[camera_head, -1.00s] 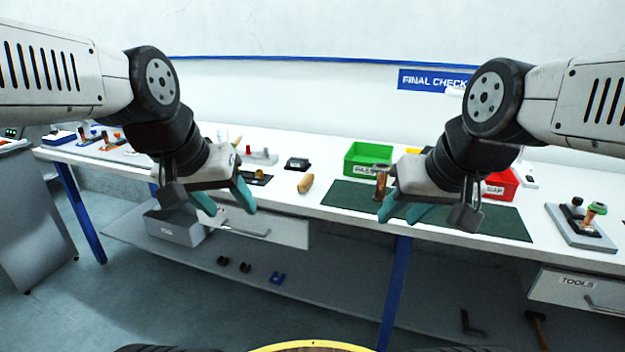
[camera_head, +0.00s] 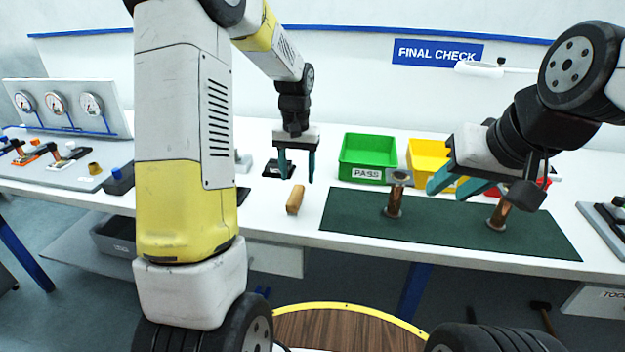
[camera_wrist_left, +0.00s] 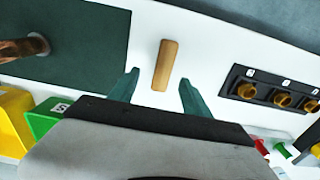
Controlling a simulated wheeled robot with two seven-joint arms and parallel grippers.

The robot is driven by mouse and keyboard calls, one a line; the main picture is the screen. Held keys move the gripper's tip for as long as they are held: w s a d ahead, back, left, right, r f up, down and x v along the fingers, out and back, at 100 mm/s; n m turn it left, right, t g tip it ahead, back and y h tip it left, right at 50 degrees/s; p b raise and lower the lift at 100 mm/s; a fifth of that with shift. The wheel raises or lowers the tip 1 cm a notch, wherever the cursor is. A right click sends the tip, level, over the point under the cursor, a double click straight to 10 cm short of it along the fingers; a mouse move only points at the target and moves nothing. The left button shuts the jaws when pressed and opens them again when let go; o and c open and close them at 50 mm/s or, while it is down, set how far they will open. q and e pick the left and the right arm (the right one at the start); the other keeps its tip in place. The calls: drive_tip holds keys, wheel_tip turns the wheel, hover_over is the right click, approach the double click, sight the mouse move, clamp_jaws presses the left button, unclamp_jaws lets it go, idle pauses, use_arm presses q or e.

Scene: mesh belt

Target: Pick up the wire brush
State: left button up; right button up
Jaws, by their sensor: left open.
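The wire brush (camera_head: 295,199) lies on the white bench left of the green mat; only its tan wooden block shows, and no bristles are visible. My left gripper (camera_head: 297,178) points down above and just behind it, open and empty. In the left wrist view the brush (camera_wrist_left: 165,65) lies between the lines of the two teal fingers (camera_wrist_left: 159,85), mostly beyond their tips and touching neither. My right gripper (camera_head: 451,191) is open over the green mat, near two copper-coloured parts.
The green PASS bin (camera_head: 367,173) and a yellow bin (camera_head: 424,152) stand behind the green mat (camera_head: 345,222). One copper part (camera_head: 394,197) stands on the mat. A dark panel with brass fittings (camera_wrist_left: 272,92) lies beside the brush.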

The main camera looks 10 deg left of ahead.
sight(296, 194)
use_arm(q)
drive_tip(key=f, duration=0.7)
drive_tip(key=shift+a+f, duration=0.3)
drive_tip(key=shift+a, duration=0.05)
clamp_jaws()
